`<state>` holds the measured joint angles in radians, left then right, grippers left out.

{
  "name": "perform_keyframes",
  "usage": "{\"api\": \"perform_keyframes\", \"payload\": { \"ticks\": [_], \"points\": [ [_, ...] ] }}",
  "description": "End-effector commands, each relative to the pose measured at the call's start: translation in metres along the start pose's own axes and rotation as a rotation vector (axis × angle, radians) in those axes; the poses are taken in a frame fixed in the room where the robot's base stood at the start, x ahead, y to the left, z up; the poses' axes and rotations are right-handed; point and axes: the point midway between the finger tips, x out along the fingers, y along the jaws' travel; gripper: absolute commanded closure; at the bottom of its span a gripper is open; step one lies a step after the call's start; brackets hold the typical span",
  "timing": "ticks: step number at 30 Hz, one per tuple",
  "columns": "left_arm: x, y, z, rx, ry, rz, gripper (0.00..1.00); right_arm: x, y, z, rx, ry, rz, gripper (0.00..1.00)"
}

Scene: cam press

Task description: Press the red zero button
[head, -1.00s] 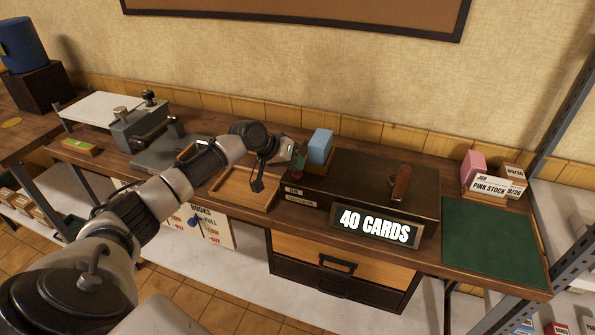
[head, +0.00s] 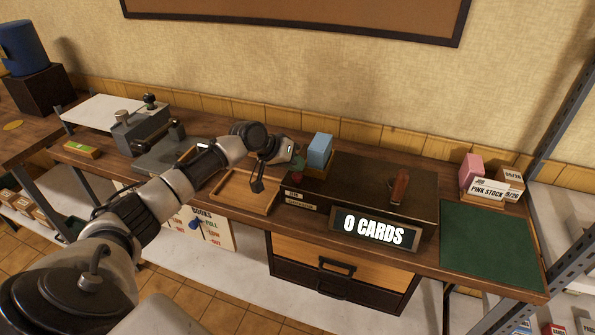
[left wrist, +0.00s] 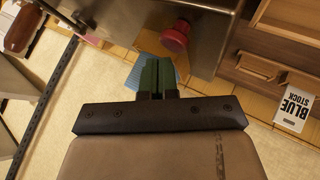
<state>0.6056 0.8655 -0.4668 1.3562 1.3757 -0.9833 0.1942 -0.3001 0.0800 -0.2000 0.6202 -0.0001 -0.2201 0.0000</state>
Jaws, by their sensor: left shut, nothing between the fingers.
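The red button (left wrist: 176,36) is a round knob on the dark metal box (head: 362,182). In the head view only a bit of red (head: 297,177) shows beside my fingertips. The box's lit display (head: 374,229) reads "0 CARDS". My left gripper (head: 298,163) is at the box's left end. In the left wrist view its green fingers (left wrist: 157,66) are together with nothing between them, their tips close to the button. I cannot tell whether they touch it. My right gripper is not in view.
A blue card stack (head: 319,149) stands just behind my left gripper. A wooden tray (head: 246,191) lies left of the box. A brown-red handle (head: 399,187) stands on the box. A green mat (head: 490,250) and pink stock (head: 472,168) are at the right.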

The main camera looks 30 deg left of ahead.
Motion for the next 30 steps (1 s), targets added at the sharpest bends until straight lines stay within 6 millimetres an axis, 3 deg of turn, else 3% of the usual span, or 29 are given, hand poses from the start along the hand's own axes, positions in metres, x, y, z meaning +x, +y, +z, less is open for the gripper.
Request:
{"api": "perform_keyframes", "payload": {
  "ticks": [14,30],
  "points": [
    [-0.005,0.004,-0.004,0.000,0.001,0.000,1.00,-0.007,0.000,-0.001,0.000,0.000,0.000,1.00],
    [-0.040,0.029,-0.029,0.000,0.001,0.000,1.00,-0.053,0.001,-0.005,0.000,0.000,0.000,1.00]
  ]
}}
